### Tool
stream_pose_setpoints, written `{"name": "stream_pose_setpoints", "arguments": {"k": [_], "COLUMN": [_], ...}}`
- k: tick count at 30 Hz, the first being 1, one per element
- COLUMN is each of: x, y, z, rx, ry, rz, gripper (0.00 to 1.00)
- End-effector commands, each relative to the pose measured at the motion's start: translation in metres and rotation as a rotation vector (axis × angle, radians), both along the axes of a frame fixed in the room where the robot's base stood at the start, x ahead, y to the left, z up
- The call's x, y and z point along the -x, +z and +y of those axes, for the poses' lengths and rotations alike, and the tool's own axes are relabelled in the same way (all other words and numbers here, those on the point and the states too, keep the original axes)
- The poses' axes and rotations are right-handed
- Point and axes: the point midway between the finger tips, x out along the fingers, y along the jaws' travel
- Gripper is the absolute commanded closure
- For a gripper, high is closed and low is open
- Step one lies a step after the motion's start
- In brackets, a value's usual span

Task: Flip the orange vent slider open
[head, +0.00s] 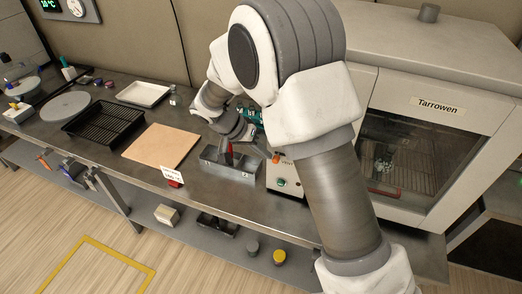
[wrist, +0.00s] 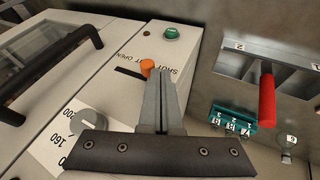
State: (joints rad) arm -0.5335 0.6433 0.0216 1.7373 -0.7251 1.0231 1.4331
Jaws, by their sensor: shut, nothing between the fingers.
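The orange vent slider (wrist: 147,66) shows in the wrist view as a short round knob at one end of a dark slot on a pale panel, beside printed SHUT and OPEN labels. I cannot tell clearly which label it is nearest. It is also a small orange spot in the head view (head: 276,158). My gripper (wrist: 158,74) is shut and empty. In the wrist view its fingertips appear just beside the knob and overlap the slot area; whether they touch the knob is unclear.
The panel also has a green button (wrist: 171,33) and a dial (wrist: 86,122). A dark handle (wrist: 62,55) is at left. To the right are a grey metal bin (wrist: 247,64) with a red-handled tool (wrist: 267,100) and a teal numbered rack (wrist: 232,122).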

Motion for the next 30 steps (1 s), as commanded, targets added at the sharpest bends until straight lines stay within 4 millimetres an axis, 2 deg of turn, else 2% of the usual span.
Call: {"name": "stream_pose_setpoints", "arguments": {"k": [5,15,18,30], "x": [0.001,0.017,0.02,0.022], "y": [-0.002,-0.004,-0.003,0.0], "z": [-0.003,-0.047,-0.055,-0.061], "rx": [0.001,0.002,0.001,0.005], "ry": [-0.001,-0.004,-0.003,-0.005], "rz": [0.0,0.0,0.0,0.004], "gripper": [1.0,1.0,1.0,1.0]}}
